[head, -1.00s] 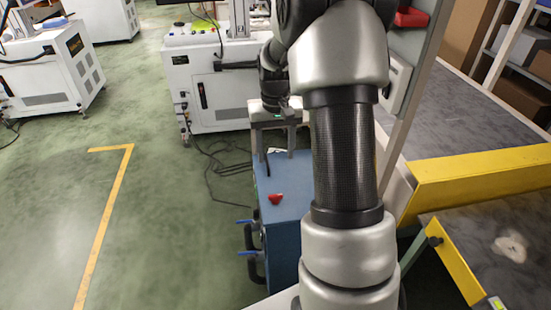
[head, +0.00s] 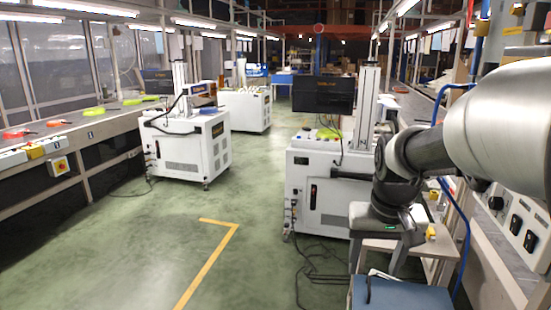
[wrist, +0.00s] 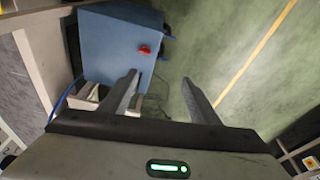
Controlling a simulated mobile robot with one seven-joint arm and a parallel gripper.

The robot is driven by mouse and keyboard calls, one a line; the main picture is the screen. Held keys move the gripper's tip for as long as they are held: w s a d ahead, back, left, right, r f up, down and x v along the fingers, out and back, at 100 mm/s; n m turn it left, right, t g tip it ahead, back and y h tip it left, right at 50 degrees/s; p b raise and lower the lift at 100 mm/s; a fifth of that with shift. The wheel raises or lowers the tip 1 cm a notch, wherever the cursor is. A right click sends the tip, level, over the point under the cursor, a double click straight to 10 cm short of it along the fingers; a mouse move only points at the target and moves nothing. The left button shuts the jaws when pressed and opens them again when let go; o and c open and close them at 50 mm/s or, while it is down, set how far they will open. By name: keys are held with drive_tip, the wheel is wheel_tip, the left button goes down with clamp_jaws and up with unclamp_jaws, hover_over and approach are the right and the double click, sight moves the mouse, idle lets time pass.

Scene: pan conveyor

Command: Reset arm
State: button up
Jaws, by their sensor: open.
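My arm reaches in from the right side of the head view. My gripper (head: 378,262) hangs fingers down above and beside the blue cabinet (head: 405,294). In the wrist view my gripper (wrist: 160,79) is open, its two fingers well apart with nothing between them. The blue cabinet (wrist: 108,50) shows there at the upper left, with a red knob (wrist: 145,49) on its top. One finger overlaps the cabinet in that view; I see no clear contact. The other finger is over green floor.
A white machine cart (head: 318,190) with a dark monitor stands behind my gripper. Another white cart (head: 188,148) is further left, and a long workbench (head: 80,128) runs along the left wall. A control panel (head: 515,225) is at the right. Green floor in the middle is clear.

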drive_tip(key=s+a+r+n+t, duration=0.1)
drive_tip(key=s+a+r+t, duration=0.15)
drive_tip(key=s, duration=0.45)
drive_tip(key=s+a+r+n+t, duration=0.1)
drive_tip(key=s+a+r, duration=0.1)
drive_tip(key=s+a, duration=0.35)
wheel_tip(320, 180, up, 17)
drive_tip(key=s+d+p, duration=0.1)
drive_tip(key=s+p, duration=0.1)
drive_tip(key=p, duration=1.5)
drive_tip(key=shift+d+m, duration=0.3)
